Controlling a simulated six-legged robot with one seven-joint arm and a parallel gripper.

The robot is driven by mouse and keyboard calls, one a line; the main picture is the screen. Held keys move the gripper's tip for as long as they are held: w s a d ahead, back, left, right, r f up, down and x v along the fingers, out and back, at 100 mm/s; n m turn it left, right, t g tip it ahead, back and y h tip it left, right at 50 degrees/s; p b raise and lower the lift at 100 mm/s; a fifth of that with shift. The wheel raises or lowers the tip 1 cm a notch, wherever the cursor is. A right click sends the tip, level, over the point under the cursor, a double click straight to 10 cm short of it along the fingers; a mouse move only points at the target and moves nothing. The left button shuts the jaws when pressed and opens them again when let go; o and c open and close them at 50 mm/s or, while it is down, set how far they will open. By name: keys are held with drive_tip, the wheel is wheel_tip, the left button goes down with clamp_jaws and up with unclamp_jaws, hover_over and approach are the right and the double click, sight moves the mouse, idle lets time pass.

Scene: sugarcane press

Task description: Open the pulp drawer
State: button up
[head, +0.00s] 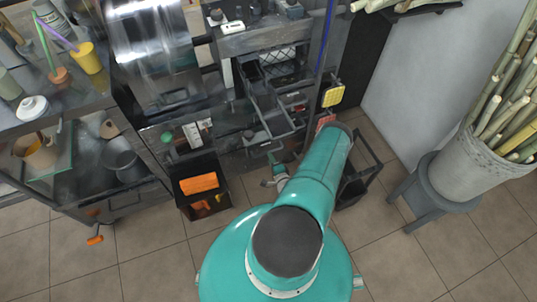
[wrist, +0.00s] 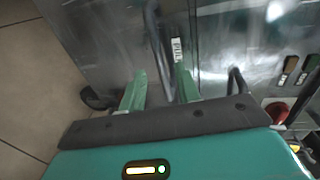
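The pulp drawer's grey metal front (wrist: 105,35) fills the upper left of the wrist view. It carries a white label (wrist: 177,49) whose visible letters read like "PUL". A dark curved bar handle (wrist: 156,50) stands out from this front. My gripper (wrist: 160,80) is open, with one green finger on each side of the handle's lower end in the picture. I cannot tell whether either finger touches it. In the head view my gripper (head: 274,172) is low at the front of the press, partly hidden by my arm. The drawer's opening is not visible.
A second dark handle (wrist: 238,84) and a red button (wrist: 278,110) are to the right. A black bin (head: 204,207) with orange items stands left of my gripper. A bucket of cane (head: 457,175) stands on a stool at right. Tiled floor is clear at lower left.

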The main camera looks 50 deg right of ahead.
drive_tip(key=x, duration=0.4)
clamp_jaws()
